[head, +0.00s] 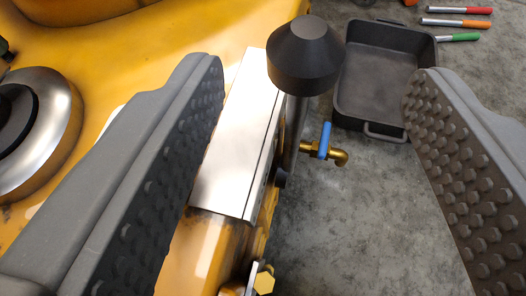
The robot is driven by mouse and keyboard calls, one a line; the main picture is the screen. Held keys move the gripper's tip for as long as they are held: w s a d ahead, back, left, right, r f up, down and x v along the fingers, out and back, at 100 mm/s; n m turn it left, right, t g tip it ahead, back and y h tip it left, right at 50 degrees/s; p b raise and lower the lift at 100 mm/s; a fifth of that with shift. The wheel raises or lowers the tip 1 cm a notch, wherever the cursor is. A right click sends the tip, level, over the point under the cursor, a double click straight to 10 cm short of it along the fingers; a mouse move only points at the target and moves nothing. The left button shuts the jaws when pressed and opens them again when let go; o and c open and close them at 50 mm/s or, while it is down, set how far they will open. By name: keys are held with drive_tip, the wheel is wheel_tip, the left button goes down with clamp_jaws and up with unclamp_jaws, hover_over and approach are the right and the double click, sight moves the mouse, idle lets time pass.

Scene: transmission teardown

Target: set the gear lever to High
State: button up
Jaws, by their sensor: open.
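The gear lever (305,60) has a black conical knob on a metal shaft. It stands at the right side of the yellow transmission housing (110,55), beside a silver plate (237,150). My gripper (315,80) is open, with one dimpled pad at the left and the other at the right. The knob appears between the pads, toward the far end, touching neither. The lower end of the shaft is partly hidden beside the silver plate. No High marking can be read.
A brass tap with a blue handle (325,141) sticks out right of the lever shaft. A black tray (372,75) lies on the grey floor (350,230) behind it. Red, orange and green handled tools (456,23) lie at the top right. A round metal part (40,120) sits at left.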

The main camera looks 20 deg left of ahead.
sight(307, 65)
drive_tip(key=shift+s+f, duration=0.15)
drive_tip(key=shift+f, duration=0.2)
drive_tip(key=shift+a+f, duration=0.1)
drive_tip(key=shift+b+x, duration=1.05)
drive_tip(key=shift+x, duration=2.6)
